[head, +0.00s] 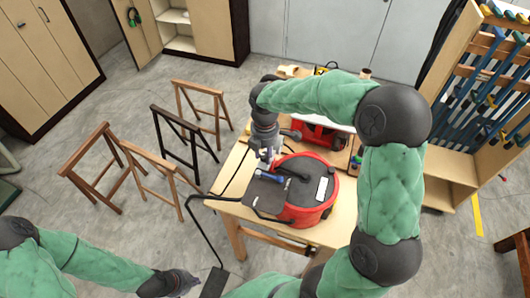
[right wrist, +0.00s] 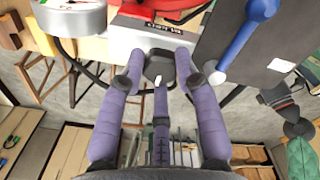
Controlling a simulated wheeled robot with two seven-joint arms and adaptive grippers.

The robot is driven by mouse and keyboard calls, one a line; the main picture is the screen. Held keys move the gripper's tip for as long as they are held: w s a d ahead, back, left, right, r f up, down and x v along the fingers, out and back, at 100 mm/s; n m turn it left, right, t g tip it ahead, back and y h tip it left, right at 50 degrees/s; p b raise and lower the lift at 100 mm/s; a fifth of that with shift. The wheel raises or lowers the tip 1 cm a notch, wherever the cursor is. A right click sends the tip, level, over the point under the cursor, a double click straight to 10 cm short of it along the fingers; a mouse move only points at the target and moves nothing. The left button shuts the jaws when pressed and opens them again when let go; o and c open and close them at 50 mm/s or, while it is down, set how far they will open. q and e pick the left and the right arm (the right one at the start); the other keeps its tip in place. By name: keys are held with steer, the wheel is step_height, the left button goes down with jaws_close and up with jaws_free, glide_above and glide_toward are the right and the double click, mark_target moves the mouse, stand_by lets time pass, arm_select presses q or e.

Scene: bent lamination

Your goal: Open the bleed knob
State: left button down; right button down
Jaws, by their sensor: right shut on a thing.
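The red round pot (head: 312,212) with a dark lid stands on the wooden table in the head view. My right gripper (head: 266,160) reaches down to fittings at its left side. In the right wrist view my right gripper (right wrist: 160,72) has its purple fingers closed around a black knob (right wrist: 159,62), which I take as the bleed knob. The knob sits below a pale block with a dark label (right wrist: 150,25). The fingers partly hide the knob, and its turn position cannot be told. My left gripper (head: 180,284) is low at the left, away from the pot; its fingers are unclear.
A dark flat plate (head: 257,196) is beside the pot. Wooden trestles (head: 150,180) stand on the floor at left.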

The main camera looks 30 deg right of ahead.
mark_target(264, 155)
steer(key=c, duration=0.9)
jaws_free()
steer(key=shift+a, duration=0.1)
steer(key=shift+r, duration=0.1)
step_height(264, 155, up, 12)
